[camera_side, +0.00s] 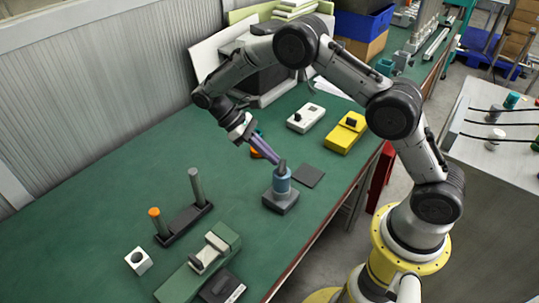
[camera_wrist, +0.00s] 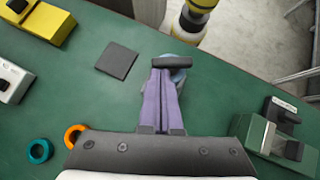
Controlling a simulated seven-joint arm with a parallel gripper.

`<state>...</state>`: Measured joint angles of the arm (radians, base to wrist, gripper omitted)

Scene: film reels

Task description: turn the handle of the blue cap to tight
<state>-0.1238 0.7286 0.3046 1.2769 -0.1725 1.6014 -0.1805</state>
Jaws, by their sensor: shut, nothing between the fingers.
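The blue cap (camera_side: 281,183) sits upright on a dark grey base (camera_side: 281,203) on the green bench. Its dark handle (camera_side: 283,165) is on top of it. In the wrist view the handle (camera_wrist: 173,62) is a dark bar lying across the picture, just beyond the fingertips. Part of the blue cap (camera_wrist: 179,76) shows beside the fingers; the rest is hidden behind them. My gripper (camera_side: 275,161) has long purple fingers that are shut and empty. They slant down to the handle's side. In the wrist view the fingertips (camera_wrist: 164,71) end right at the handle; I cannot tell whether they touch.
A dark square pad (camera_side: 308,176) lies right of the cap. A yellow device (camera_side: 346,133) and a white box (camera_side: 306,117) stand behind. A rack (camera_side: 183,224) with two rods and a green fixture (camera_side: 202,266) stand front left. Orange (camera_wrist: 75,135) and teal rings (camera_wrist: 40,151) lie nearby.

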